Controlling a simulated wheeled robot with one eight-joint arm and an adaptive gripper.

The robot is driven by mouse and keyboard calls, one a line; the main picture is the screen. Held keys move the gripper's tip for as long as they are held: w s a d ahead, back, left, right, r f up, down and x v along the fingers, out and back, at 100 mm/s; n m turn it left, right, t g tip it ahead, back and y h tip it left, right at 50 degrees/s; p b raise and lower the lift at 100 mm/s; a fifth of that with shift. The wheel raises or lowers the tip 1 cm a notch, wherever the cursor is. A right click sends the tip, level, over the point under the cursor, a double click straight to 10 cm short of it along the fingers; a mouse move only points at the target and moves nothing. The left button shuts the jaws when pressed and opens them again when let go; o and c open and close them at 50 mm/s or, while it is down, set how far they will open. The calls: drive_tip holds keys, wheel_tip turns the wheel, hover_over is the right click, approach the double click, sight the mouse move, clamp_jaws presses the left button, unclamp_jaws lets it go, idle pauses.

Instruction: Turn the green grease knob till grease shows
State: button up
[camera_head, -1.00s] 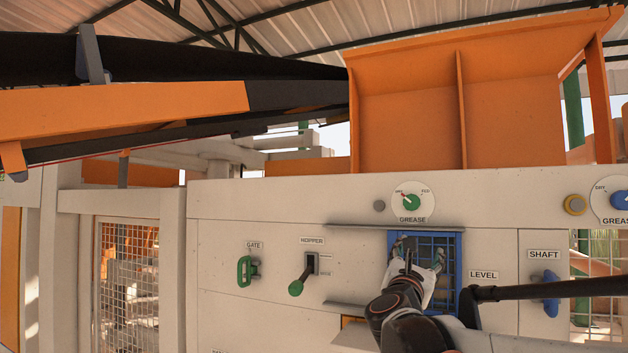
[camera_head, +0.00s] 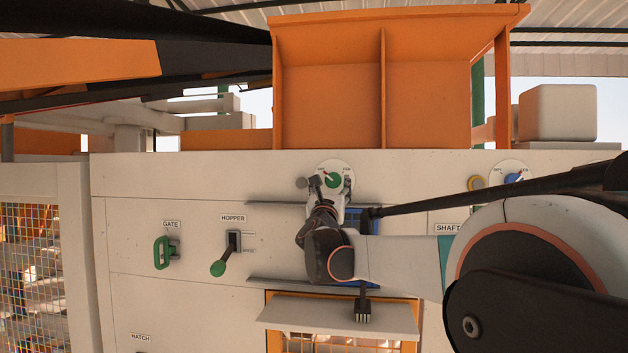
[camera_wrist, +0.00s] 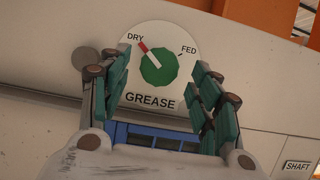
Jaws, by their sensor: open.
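The green grease knob (camera_wrist: 160,70) sits on a round white dial marked DRY and FED, with the word GREASE below it. Its red and white pointer is turned up and left, near DRY. In the head view the knob (camera_head: 333,180) is high on the pale panel. My gripper (camera_head: 333,182) is open just in front of and below it. In the wrist view my gripper's fingers (camera_wrist: 163,92) stand apart on either side of the dial, with nothing between them touching the knob. No grease shows in the wrist view.
A grey button (camera_wrist: 87,58) is beside the dial, close to my left finger. A blue grille (camera_wrist: 155,138) lies below the dial. The green hopper lever (camera_head: 218,267) and gate handle (camera_head: 162,253) are at the left. A ledge (camera_head: 340,312) juts out below.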

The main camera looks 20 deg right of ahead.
sight(333, 181)
drive_tip(key=shift+x, duration=1.25)
drive_tip(key=shift+c, duration=0.6)
drive_tip(key=c, duration=0.9)
